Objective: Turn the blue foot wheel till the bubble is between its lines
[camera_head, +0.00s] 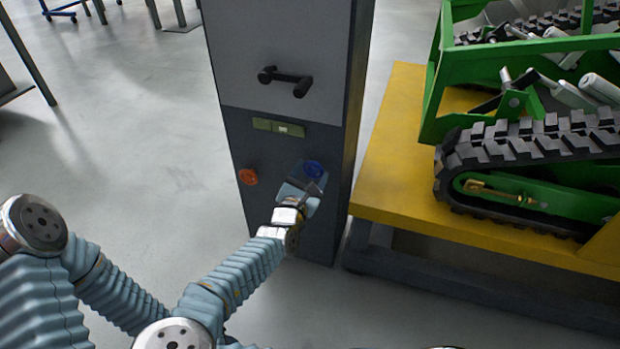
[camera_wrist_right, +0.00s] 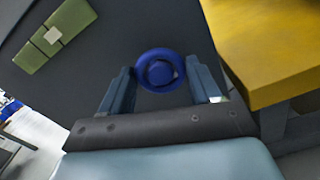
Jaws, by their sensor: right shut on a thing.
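The blue foot wheel (camera_head: 313,169) is on the dark lower front of a grey cabinet, at its right side. In the right wrist view the blue wheel (camera_wrist_right: 159,70) sits between my two fingers. My right gripper (camera_head: 303,183) is shut on the wheel, one finger at each side of it. A green level (camera_head: 264,125) with a small pale window is on the cabinet above the wheels; it also shows in the right wrist view (camera_wrist_right: 56,37). The bubble and its lines are too small to tell. My left gripper is not in view.
A black handle (camera_head: 286,79) sticks out above the level. A yellow table (camera_head: 390,150) with a green tracked carrier (camera_head: 470,110) stands close on the right.

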